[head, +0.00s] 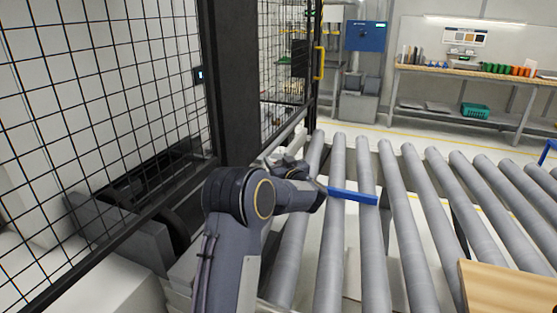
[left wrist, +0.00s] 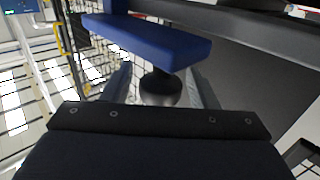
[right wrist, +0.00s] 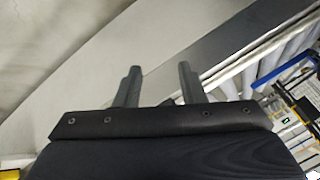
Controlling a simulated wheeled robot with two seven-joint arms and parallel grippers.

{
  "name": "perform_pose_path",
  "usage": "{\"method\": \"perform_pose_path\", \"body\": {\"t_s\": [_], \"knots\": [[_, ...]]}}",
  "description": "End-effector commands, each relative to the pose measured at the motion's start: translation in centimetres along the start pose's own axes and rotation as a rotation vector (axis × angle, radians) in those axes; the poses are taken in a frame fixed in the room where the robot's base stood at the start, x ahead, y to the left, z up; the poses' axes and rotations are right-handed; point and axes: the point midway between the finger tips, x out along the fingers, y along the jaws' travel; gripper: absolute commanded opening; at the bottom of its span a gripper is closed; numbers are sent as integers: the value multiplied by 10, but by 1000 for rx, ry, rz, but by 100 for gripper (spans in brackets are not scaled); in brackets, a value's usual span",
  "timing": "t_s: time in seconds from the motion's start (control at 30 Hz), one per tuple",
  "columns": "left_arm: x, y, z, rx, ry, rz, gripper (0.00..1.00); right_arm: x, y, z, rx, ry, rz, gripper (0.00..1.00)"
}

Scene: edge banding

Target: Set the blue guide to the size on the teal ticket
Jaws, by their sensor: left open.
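The blue guide (head: 352,195) is a flat bar lying across the grey rollers in the head view, its left end by my left arm. In the left wrist view a blue bar (left wrist: 150,38) sits above a dark round knob (left wrist: 160,88). My left gripper (left wrist: 163,80) is open, with one finger on each side of the knob; I cannot tell whether they touch it. The head view mostly hides this hand behind my arm. My right gripper (right wrist: 158,78) is open and empty in the right wrist view. I cannot make out a teal ticket.
The roller conveyor (head: 400,220) fills the middle and right. A wooden panel (head: 510,287) lies on it at lower right. A black mesh fence (head: 100,90) and dark post (head: 232,80) stand left. A workbench (head: 480,74) with a teal crate (head: 475,111) stands behind.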

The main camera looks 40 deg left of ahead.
Motion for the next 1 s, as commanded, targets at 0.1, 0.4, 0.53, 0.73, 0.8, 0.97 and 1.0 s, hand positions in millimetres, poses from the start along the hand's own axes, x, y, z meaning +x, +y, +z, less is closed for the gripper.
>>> {"method": "perform_pose_path", "body": {"t_s": [0.1,0.4,0.53,0.73,0.8,0.97,1.0], "knots": [[3,0,0,0,0,1,53,0,0,0,0,0,0,36],[2,0,0,0,-1,2,38,0,0,0,0,0,0,36],[2,0,0,0,-1,2,21,0,0,0,0,0,0,36],[2,0,0,-1,-1,2,0,0,0,0,0,0,0,36],[2,0,0,-1,-1,2,0,0,0,0,0,0,0,36],[0,-3,0,0,-1,2,0,0,0,0,0,0,0,36],[-2,-4,0,0,-1,1,0,0,0,0,0,0,0,36]]}}
